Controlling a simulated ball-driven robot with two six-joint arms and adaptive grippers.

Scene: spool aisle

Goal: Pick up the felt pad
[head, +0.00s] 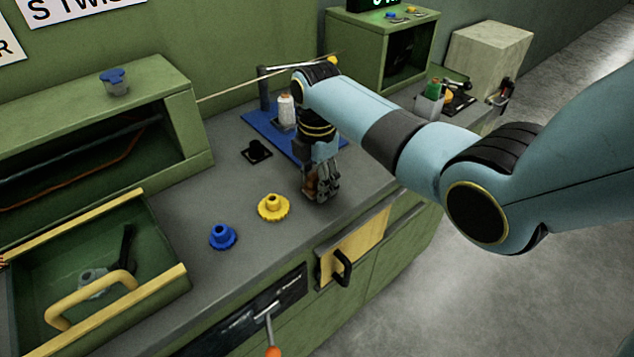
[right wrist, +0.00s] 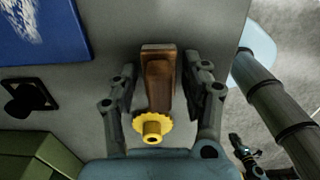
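The felt pad seems to be the brown block with a grey strip at its far end (right wrist: 158,80), seen in the right wrist view between my right gripper's fingers. In the head view my right gripper (head: 322,190) points down low over the counter and mostly hides the block, leaving a brown patch at its left side. In the wrist view my right gripper (right wrist: 160,88) is open, with a finger on each side of the block. A narrow gap shows at the left finger; contact at the right finger is unclear.
A yellow toothed knob (head: 272,207) and a blue knob (head: 222,236) sit on the grey counter (head: 240,190). An open drawer (head: 160,285) is at lower left.

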